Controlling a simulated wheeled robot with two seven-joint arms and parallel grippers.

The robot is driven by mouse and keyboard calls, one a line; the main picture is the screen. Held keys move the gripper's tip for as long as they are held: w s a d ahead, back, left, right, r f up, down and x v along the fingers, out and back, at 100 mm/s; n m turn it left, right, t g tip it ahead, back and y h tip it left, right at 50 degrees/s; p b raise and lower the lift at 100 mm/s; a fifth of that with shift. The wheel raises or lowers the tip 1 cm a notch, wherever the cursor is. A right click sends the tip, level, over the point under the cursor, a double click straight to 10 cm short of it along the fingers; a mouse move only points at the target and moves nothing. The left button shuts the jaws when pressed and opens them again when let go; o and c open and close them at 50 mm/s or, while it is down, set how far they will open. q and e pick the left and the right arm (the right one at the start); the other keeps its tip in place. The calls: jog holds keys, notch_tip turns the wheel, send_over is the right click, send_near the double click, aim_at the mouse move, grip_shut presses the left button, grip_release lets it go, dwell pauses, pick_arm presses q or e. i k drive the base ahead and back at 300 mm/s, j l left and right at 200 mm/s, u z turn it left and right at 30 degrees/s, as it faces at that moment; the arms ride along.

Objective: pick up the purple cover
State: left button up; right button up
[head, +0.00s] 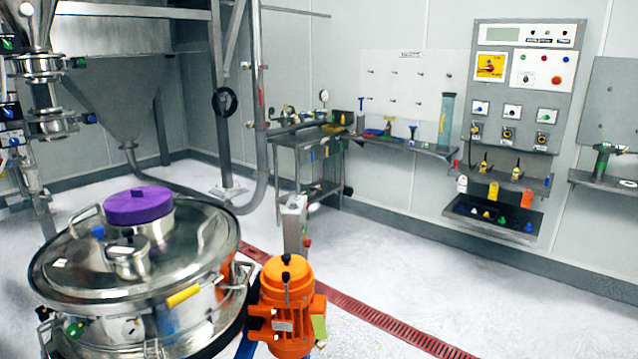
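The purple cover (138,205) is a round, ridged cap. It sits on a short metal neck on the lid of the steel sifter (75,275) at the lower left of the head view. Its top and near side are in plain sight. Neither of my grippers shows in the head view, so nothing is seen touching the cover.
An orange motor (287,300) stands right of the sifter. A small capped metal port (128,258) and lid handles (87,220) are near the cover. A steel hopper (110,100) stands behind. A red floor grate (385,333) crosses open floor. A control panel (525,80) is on the wall.

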aim_at(136, 205)
jog(key=i+l+u, duration=0.2)
jog(key=u, duration=1.85)
jog(key=l+u, duration=0.4)
jog(key=k+l+u, duration=0.1)
jog(key=l+u, duration=0.3)
jog(key=k+l+u, duration=0.1)
jog(key=l+u, duration=0.3)
jog(key=k+l, duration=0.25)
jog(key=l, duration=0.15)
jog(key=k+l+u, duration=0.1)
jog(key=l, duration=0.3)
jog(key=k+l, duration=0.35)
jog(key=l+u, duration=0.05)
